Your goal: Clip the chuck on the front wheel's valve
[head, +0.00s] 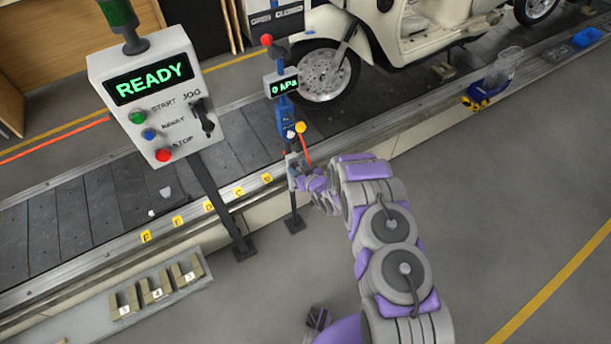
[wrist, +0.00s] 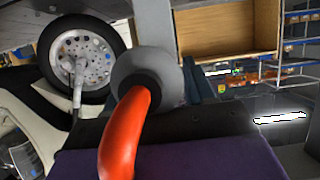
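The scooter's front wheel (head: 322,73), with a black tyre and a speckled silver disc, stands on the conveyor behind the blue inflator post in the head view. It also shows at the upper left of the wrist view (wrist: 92,62); I cannot make out its valve. My gripper (head: 293,170) is at the post, low on its near side, apart from the wheel. In the wrist view a grey round part (wrist: 128,66) with a black collar, probably the chuck, is close in front of me. An orange-red hose (wrist: 122,135) runs from it towards the camera. The fingertips are hidden.
The blue inflator post (head: 284,122) carries a gauge reading 0 kPa (head: 283,86). A control box (head: 150,95) showing READY stands left. A tray of numbered blocks (head: 160,290) lies at the conveyor's near edge. A blue caddy (head: 487,92) is at right. The floor at right is clear.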

